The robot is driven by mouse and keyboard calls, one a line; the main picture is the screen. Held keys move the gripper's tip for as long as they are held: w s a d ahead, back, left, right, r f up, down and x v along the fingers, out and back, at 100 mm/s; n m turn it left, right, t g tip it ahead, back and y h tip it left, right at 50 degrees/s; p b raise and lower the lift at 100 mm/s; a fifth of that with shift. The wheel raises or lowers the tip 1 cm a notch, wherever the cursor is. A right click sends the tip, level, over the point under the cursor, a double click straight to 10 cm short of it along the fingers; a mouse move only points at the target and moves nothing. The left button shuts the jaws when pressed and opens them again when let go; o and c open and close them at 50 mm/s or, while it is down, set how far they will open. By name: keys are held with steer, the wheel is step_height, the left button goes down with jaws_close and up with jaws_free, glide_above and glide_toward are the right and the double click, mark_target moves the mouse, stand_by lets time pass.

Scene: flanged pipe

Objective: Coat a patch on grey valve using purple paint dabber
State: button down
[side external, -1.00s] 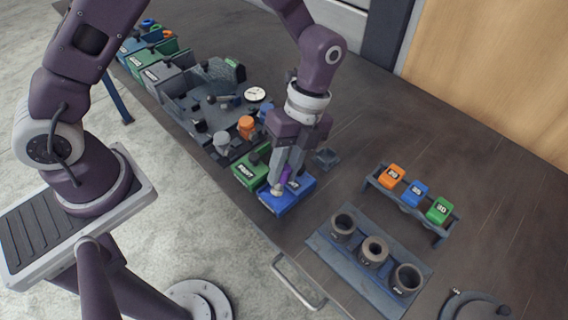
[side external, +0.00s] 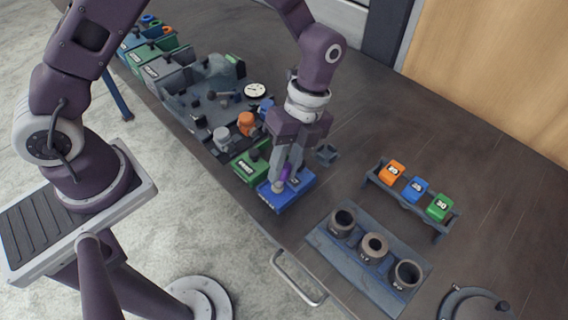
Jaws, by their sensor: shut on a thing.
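My gripper (side external: 282,180) points down over the blue tray (side external: 298,195) near the table's front edge. It is shut on the purple paint dabber (side external: 285,173), of which only a small purple part shows between the fingers. The dabber's lower end is at or just above the blue tray; I cannot tell whether it touches. A grey valve (side external: 222,138) stands to the left of the gripper, in a row with an orange one (side external: 247,124) and a blue one (side external: 265,108). Any patch on the grey valve is too small to see.
A green box (side external: 250,167) sits beside the blue tray. A grey bin (side external: 190,112) with fittings and a round gauge (side external: 255,90) lie behind left. A rack with orange, blue and green blocks (side external: 416,189) and a board with three cups (side external: 374,248) stand right.

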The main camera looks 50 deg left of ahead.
steer(key=shift+f, duration=0.35)
stand_by(0.8)
steer(key=shift+r, duration=0.1)
steer(key=shift+r, duration=3.5)
